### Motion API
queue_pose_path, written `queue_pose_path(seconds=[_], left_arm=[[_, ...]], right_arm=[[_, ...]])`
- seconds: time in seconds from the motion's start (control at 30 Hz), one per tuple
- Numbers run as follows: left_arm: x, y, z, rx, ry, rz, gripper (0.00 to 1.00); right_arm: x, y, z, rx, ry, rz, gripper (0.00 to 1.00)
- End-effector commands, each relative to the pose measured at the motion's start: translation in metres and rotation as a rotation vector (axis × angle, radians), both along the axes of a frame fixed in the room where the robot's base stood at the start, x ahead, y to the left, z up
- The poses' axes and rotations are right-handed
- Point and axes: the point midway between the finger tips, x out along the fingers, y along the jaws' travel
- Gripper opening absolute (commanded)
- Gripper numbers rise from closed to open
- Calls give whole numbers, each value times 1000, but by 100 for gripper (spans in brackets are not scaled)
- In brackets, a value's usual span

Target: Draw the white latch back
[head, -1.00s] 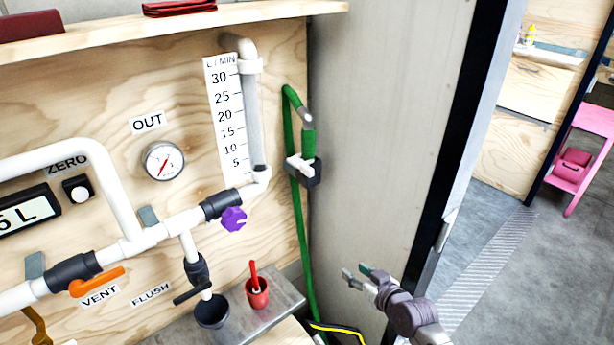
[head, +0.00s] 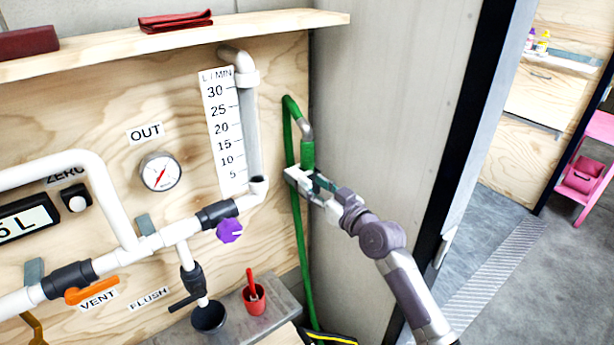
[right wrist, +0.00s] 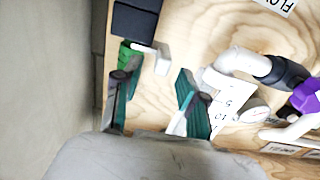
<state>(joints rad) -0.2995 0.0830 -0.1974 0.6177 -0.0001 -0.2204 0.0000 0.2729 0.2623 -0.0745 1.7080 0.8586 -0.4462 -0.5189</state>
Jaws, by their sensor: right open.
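The white latch (head: 292,174) is on a dark block beside the green hose at the panel's right edge. My right gripper (head: 316,186) is at the latch in the head view and covers most of the block. In the right wrist view the latch (right wrist: 163,58) stands out from the dark block (right wrist: 135,19), just beyond the gap between the two open fingers of my right gripper (right wrist: 153,80). The gripper is empty; I cannot tell whether a finger touches the latch. My left gripper is not in view.
The green hose (head: 299,235) hangs down the panel edge. White pipes (head: 157,240), a purple knob (head: 229,231) and a flow scale (head: 222,130) are to the left. A red cup (head: 254,300) stands on the grey ledge below. A grey wall (head: 385,90) is close on the right.

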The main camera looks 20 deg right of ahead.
Motion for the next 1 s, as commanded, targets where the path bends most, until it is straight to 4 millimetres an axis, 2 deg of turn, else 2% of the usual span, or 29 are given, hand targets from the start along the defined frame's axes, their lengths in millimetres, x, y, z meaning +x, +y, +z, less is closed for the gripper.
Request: queue_pose_path(seconds=[0.03, 0.2, 0.57, 0.6, 0.83, 1.0], left_arm=[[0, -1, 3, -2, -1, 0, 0], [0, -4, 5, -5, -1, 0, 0], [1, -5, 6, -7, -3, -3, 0], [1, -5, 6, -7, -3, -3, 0], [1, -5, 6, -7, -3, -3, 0], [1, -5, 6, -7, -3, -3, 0]], right_arm=[[8, 4, 2, 3, 0, 1, 42], [24, 9, 0, 1, 0, 0, 42], [30, 11, -1, 1, 0, 1, 42], [29, 11, -1, 1, 0, 1, 40], [29, 11, -1, 0, 0, 0, 2], [29, 11, -1, 0, 0, 0, 0]])
